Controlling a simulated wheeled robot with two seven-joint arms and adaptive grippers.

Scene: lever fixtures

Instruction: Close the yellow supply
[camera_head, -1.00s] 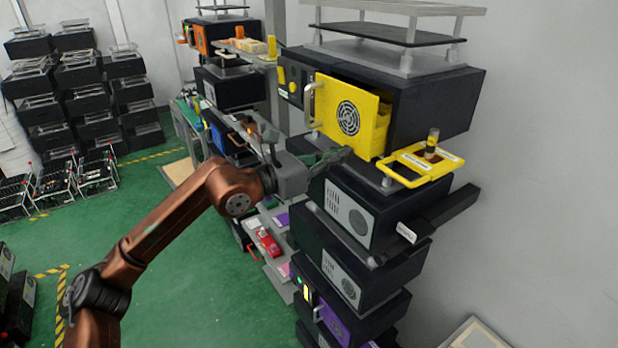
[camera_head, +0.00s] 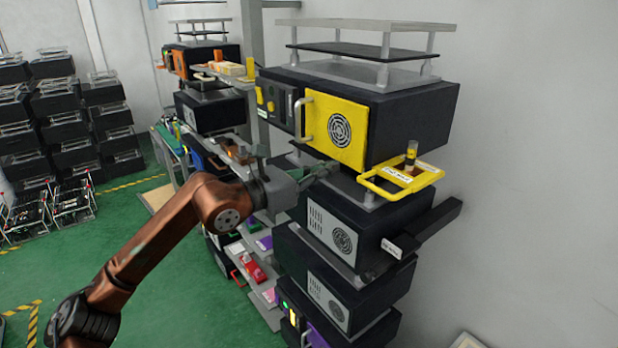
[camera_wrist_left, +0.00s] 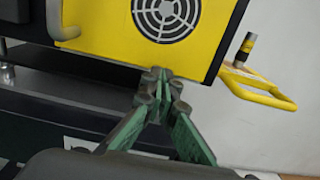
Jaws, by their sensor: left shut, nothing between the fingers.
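The yellow supply door (camera_head: 336,130), with a round fan grille and a silver handle at its left, sits flush on the front of the top dark box (camera_head: 412,125) in the head view. In the left wrist view the yellow door (camera_wrist_left: 112,32) fills the top. My left gripper (camera_head: 334,166) is shut and empty just below the door's lower edge. Its fingertips (camera_wrist_left: 160,74) meet at that edge in the wrist view; I cannot tell whether they touch it. My right gripper is not in view.
A yellow tray (camera_head: 376,189) holding a small vial (camera_head: 411,155) juts out below the door at the right. More dark boxes (camera_head: 345,285) are stacked underneath. Shelves with coloured items stand behind my arm.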

